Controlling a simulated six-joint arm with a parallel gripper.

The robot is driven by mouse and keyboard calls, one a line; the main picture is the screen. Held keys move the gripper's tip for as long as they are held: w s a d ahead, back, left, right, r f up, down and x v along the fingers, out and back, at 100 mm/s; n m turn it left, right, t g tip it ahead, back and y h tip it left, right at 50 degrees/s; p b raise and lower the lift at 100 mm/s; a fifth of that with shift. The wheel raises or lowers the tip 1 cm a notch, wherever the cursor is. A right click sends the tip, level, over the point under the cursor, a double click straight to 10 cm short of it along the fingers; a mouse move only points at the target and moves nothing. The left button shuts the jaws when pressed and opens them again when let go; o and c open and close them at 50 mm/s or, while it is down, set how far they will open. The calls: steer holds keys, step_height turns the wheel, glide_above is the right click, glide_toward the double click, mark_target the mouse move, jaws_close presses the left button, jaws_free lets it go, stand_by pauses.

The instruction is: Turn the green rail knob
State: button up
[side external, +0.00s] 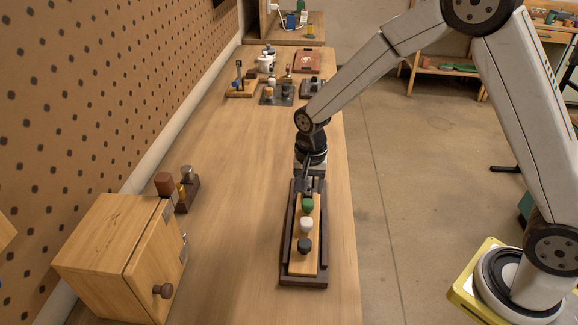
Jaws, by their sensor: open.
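The green rail knob (308,204) stands at the far end of a row of knobs on a narrow wooden rail board (297,262). A white knob (306,225) and a dark blue-black knob (304,245) sit in the same row, nearer the camera. The board has a dark brown frame (303,282). My gripper (309,186) points down over the far end of the board, just beyond the green knob. It is open, with nothing visibly held. Its fingers are small here, and I cannot tell whether one touches the knob.
A wooden box (120,258) with a knobbed door stands at the left. Behind it is a dark block (186,190) with small pegs. Several small fixtures, including a wooden-based one (241,88), stand at the table's far end. The middle of the table (225,170) is clear.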

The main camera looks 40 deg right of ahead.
mark_target(311, 203)
steer(key=shift+r, duration=1.75)
steer(key=shift+s, duration=0.1)
steer(key=shift+s+d+r, duration=0.15)
steer(key=shift+s, duration=0.05)
steer(key=s+d+n+t, duration=0.1)
steer(key=s+d+n, duration=0.1)
steer(key=s+n, duration=0.2)
steer(key=s+d+r+n+t, duration=0.1)
steer(key=s+d+n, duration=0.2)
steer(key=s, duration=0.7)
steer(key=shift+s+r+n+t, duration=0.2)
steer(key=shift+r+n+t, duration=0.1)
steer(key=shift+n, duration=0.8)
